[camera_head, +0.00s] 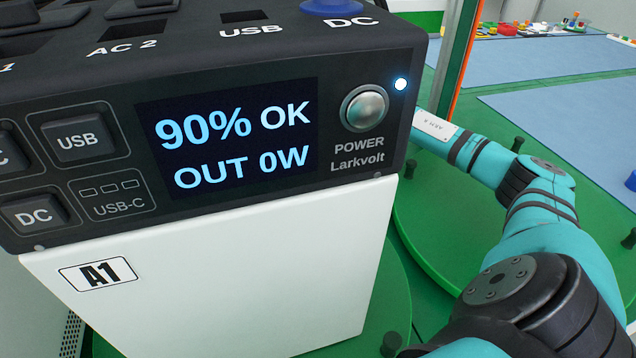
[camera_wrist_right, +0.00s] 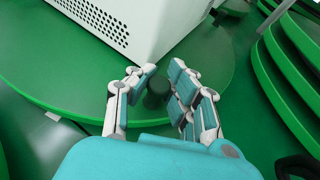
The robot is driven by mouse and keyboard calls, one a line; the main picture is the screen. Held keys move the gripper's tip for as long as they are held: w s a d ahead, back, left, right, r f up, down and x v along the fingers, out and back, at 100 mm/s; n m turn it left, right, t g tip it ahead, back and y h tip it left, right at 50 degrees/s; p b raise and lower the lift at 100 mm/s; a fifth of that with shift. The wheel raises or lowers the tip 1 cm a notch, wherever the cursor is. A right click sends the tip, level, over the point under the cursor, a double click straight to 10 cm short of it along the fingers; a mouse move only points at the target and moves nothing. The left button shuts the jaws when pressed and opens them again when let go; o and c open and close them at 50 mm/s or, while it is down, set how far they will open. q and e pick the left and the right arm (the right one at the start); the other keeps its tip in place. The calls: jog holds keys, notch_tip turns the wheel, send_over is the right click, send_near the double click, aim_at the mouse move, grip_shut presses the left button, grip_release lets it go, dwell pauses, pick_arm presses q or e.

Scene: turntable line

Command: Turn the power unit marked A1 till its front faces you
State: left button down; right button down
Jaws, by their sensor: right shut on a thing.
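The power unit marked A1 (camera_head: 210,290) fills the left of the head view. Its front shows, with a lit screen (camera_head: 235,140) reading 90% OK and OUT 0W, a POWER button and the A1 label (camera_head: 97,273). The front faces my head camera, slightly askew. The unit stands on a green turntable (camera_wrist_right: 55,95), and its vented white body (camera_wrist_right: 150,22) shows in the right wrist view. My right gripper (camera_wrist_right: 160,88) is shut on a dark upright peg (camera_wrist_right: 155,97) near the turntable's rim. In the head view the unit hides this gripper. My left gripper is out of view.
Another green turntable with dark pegs (camera_head: 517,144) lies to the right, beneath my right arm. Stacked green curved edges (camera_wrist_right: 288,90) rise at the right of the wrist view. An orange-edged post (camera_head: 458,60) stands behind the unit. Blue floor areas (camera_head: 540,65) lie beyond.

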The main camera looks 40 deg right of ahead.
jog(key=shift+w+d+r, duration=0.1)
jog(key=shift+r, duration=0.05)
jog(key=c, duration=1.2)
grip_release()
jog(key=v, duration=1.2)
